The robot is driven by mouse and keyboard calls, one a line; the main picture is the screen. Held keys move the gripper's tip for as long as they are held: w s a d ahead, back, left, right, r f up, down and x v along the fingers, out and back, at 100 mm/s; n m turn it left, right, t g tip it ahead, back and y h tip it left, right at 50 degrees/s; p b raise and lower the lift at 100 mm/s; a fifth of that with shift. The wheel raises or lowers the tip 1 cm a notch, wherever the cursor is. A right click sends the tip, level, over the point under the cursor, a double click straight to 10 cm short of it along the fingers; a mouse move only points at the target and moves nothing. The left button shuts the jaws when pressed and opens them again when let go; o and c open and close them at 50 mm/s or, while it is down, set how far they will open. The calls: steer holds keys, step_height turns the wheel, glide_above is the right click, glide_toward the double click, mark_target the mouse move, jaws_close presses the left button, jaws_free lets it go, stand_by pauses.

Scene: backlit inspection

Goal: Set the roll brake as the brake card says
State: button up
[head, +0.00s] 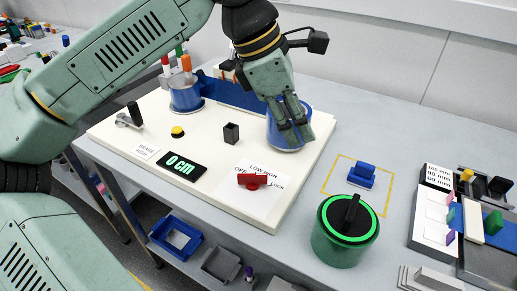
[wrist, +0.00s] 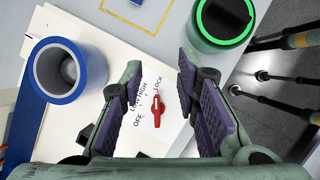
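The red brake knob (head: 253,181) sits on a white label with OFF, LOW, HIGH and LOCK around it. Its bar lies roughly crosswise in the head view; I cannot tell for certain which mark it points to. My gripper (head: 294,123) is open and empty, raised in front of the right blue roll (head: 278,136), behind the knob. In the wrist view the knob (wrist: 156,111) shows between the spread fingers (wrist: 160,100), below them and apart.
A display (head: 180,166) reads 0 cm. A yellow button (head: 178,132), a black block (head: 231,133) and a crank (head: 130,116) stand on the white board. A green canister with a black knob (head: 346,232) and a blue part (head: 361,175) are at the right.

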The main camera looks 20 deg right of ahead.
mark_target(256, 174)
steer(key=w+a+f+t+y, duration=0.1)
steer(key=w+a+f+y, duration=0.3)
steer(key=w+a+y, duration=0.15)
steer(key=shift+n+h, duration=0.3)
steer(key=shift+h, duration=0.05)
steer(key=f, duration=0.3)
steer(key=f+p, duration=0.1)
steer(key=f, duration=0.3)
steer(key=s+f, duration=0.1)
steer(key=f, duration=0.2)
steer(key=shift+f+p, duration=0.25)
steer(key=shift+p, duration=0.1)
steer(key=shift+c, duration=0.5)
jaws_close()
